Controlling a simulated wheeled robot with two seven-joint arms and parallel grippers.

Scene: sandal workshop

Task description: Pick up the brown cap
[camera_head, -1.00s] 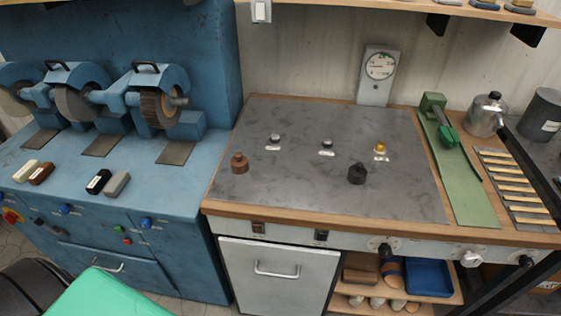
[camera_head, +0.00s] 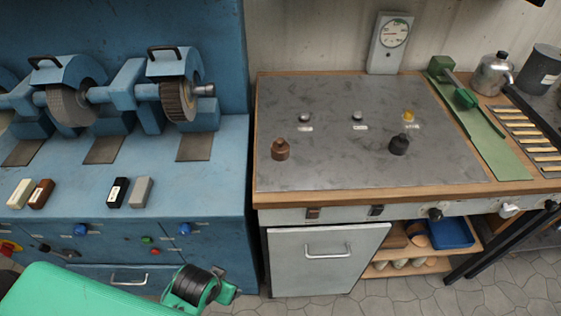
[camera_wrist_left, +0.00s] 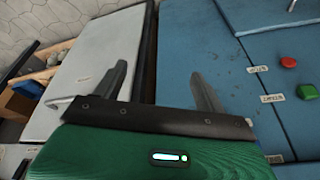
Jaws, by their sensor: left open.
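The brown cap (camera_head: 280,150) stands upright on the grey metal top (camera_head: 340,160) of the bench, near its left edge. A similar black cap (camera_head: 399,145) stands to its right. My left arm comes in low at the lower left of the head view, below the bench top and in front of the blue machine. In the left wrist view my left gripper (camera_wrist_left: 160,78) is open and empty, its two fingers apart over the cabinet fronts. The brown cap is not in the wrist view. My right gripper is not in view.
The blue grinding machine (camera_head: 225,150) stands left of the bench, with several small bars on its ledge. Three small knobs sit at the back of the metal top. A green strip (camera_head: 480,140) lies at right. The metal around the brown cap is clear.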

